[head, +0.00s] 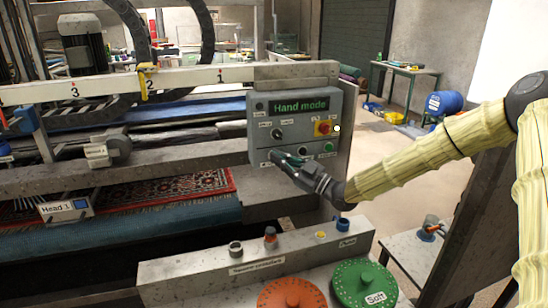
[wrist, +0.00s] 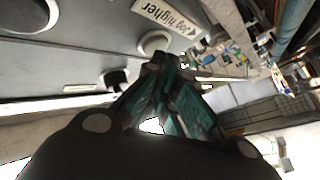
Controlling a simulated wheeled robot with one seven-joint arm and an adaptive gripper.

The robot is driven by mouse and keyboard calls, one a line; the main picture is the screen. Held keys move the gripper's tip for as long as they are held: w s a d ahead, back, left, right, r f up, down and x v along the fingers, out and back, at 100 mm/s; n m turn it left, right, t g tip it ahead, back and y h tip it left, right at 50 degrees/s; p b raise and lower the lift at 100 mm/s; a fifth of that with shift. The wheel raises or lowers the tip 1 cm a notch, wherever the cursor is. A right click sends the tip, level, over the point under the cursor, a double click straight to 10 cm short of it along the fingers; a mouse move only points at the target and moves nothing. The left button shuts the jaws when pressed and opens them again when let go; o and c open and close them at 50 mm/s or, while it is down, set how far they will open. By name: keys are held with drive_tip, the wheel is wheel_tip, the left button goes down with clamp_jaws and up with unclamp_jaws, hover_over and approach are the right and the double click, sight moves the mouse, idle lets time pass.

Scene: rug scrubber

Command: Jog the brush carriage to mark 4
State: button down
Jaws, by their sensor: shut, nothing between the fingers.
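The grey control panel (head: 259,142) stands right of the machine; its display (head: 299,106) reads "Hand mode". My gripper (head: 285,157), with teal fingers, is shut and empty at the panel's lower left. In the wrist view its fingertips (wrist: 172,62) are near a round white button (wrist: 154,42) beside a label (wrist: 168,16) that seems to read "Jog higher", upside down. I cannot tell whether they touch. The white scale rail (head: 110,88) shows marks 1, 2 and 3; mark 4 is not visible. A yellow pointer (head: 147,76) stands at mark 2.
The panel also carries a red stop button (head: 325,128), a black selector (head: 277,135) and a green button (head: 328,147). A patterned rug (head: 190,188) lies under the machine beside a "Head 1" tag (head: 63,209). Orange (head: 290,294) and green (head: 364,284) discs are in front.

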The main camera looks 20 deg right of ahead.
drive_tip(key=shift+s, duration=0.55)
drive_tip(key=s, duration=0.5)
drive_tip(key=shift+d, duration=0.15)
idle(0.3)
idle(0.8)
